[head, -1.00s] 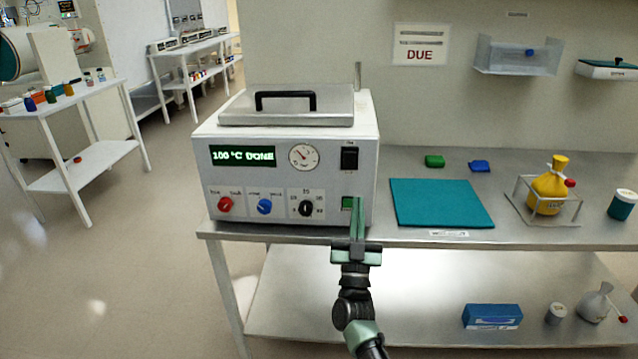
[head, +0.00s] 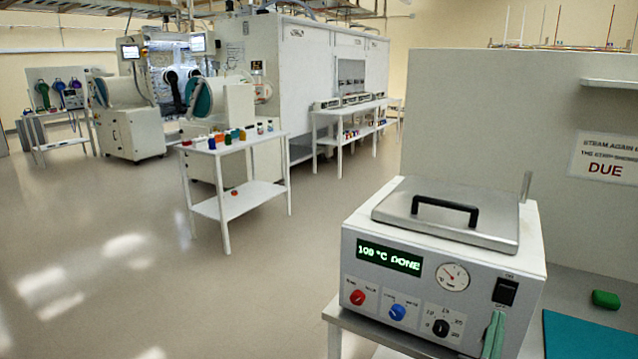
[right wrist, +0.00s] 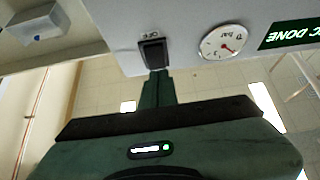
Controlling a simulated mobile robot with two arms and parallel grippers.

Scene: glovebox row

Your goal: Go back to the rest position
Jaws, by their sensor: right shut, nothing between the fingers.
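My right gripper (head: 494,335) shows at the bottom right of the head view, in front of the lower right of the steam box's front panel. Its green fingers are together with nothing between them. In the right wrist view the closed fingers (right wrist: 157,88) point at the panel, just below the black switch (right wrist: 152,52); I cannot tell whether they touch it. The steam box (head: 420,290) has a closed metal lid with a black handle and a display reading 100 °C DONE. My left gripper is not in view.
The box stands on a metal bench with a teal mat (head: 590,335) and a green block (head: 606,299) at its right. A white table (head: 255,192) with small bottles and a large white glovebox (head: 315,75) stand farther back. The floor at left is clear.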

